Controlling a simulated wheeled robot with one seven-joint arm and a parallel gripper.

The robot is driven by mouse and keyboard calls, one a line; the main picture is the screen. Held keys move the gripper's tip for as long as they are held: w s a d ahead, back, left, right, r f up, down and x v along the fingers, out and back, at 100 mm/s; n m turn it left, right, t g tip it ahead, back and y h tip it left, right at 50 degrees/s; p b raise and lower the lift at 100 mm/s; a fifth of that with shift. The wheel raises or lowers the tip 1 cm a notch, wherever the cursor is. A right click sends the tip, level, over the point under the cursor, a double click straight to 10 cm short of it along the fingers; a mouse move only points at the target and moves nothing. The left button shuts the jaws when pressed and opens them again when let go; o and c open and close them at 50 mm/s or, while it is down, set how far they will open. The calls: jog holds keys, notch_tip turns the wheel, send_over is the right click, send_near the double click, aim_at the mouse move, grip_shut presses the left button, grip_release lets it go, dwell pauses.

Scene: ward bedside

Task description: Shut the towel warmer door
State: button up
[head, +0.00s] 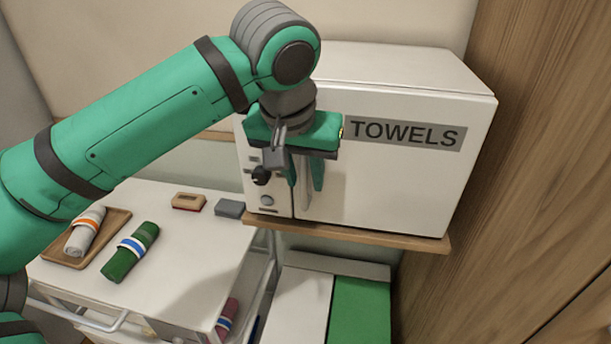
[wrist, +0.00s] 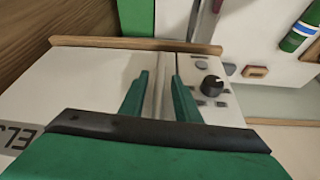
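The towel warmer (head: 395,70) is a white box on a wooden shelf. Its door (head: 405,185) is labelled TOWELS and looks flush with the control panel (head: 268,205) at its left; I see no clear gap. My gripper (head: 305,182) is in front of the door's left edge, fingers pointing down. In the wrist view, my gripper (wrist: 161,78) has its fingers apart, one on each side of the pale upright door handle (wrist: 157,100). I cannot tell whether either finger touches it. The handle (head: 304,200) is partly hidden in the head view.
A black knob (head: 261,176) is on the panel left of my gripper. A white trolley (head: 185,265) at left bears a wooden tray (head: 111,222), a green rolled towel (head: 130,252) and small boxes. A wooden panel (head: 530,170) stands close at right.

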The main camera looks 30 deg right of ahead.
jog(key=v, duration=1.1)
